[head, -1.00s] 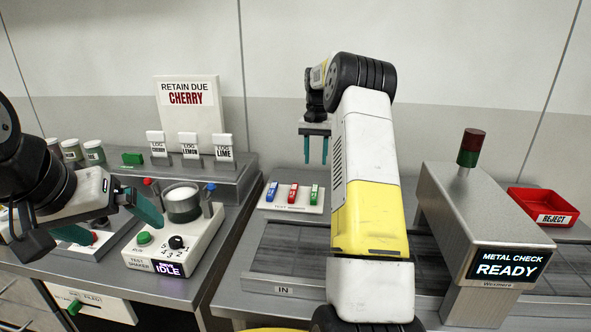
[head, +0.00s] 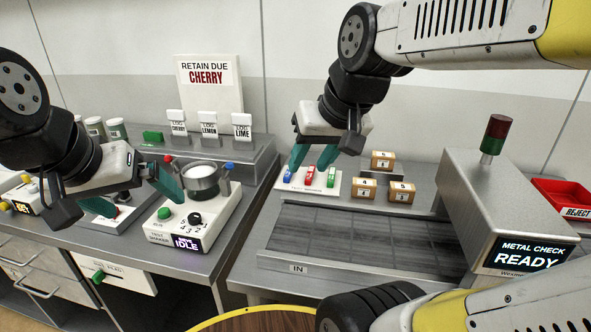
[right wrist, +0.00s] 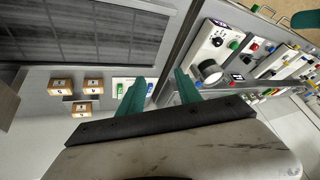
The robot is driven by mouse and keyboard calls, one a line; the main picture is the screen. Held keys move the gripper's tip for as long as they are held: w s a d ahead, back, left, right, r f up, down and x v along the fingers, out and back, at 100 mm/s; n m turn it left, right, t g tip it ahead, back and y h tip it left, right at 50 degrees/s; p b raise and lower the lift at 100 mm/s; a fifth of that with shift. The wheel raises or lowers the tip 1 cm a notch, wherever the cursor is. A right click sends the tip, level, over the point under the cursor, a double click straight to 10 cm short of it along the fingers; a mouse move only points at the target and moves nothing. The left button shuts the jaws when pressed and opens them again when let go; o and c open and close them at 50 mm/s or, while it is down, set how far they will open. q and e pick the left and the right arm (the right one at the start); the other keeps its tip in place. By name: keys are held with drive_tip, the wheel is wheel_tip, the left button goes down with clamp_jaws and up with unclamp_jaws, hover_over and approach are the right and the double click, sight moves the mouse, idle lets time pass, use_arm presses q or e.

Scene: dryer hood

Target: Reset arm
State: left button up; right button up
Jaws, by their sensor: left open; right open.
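My right gripper (head: 312,157) is open and empty. It hangs in the air with its teal fingers over or in front of the white wand holder (head: 318,191) in the head view. The holder carries a blue (head: 288,174), a red (head: 309,176) and a green wand (head: 331,177). In the right wrist view, the open fingers (right wrist: 160,91) have nothing between them, and the left finger partly covers the holder. My left gripper (head: 150,197) is open beside the test shaker (head: 205,215), with one finger in front of its left side. I cannot tell whether it touches.
Several numbered boxes (head: 402,193) stand behind the dark conveyor (head: 370,235). The metal check housing (head: 505,205) reads READY, with a red reject tray (head: 562,196) beyond it. LOG cards (head: 208,125) stand on a raised shelf at the left. A gap separates the two benches.

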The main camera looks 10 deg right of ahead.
drive_tip(key=shift+s+a+f, duration=0.25)
drive_tip(key=shift+s+f, duration=0.2)
drive_tip(key=shift+s, duration=0.3)
drive_tip(key=shift+s+a+f, duration=0.2)
drive_tip(key=shift+s+f, duration=0.25)
drive_tip(key=shift+s, duration=0.25)
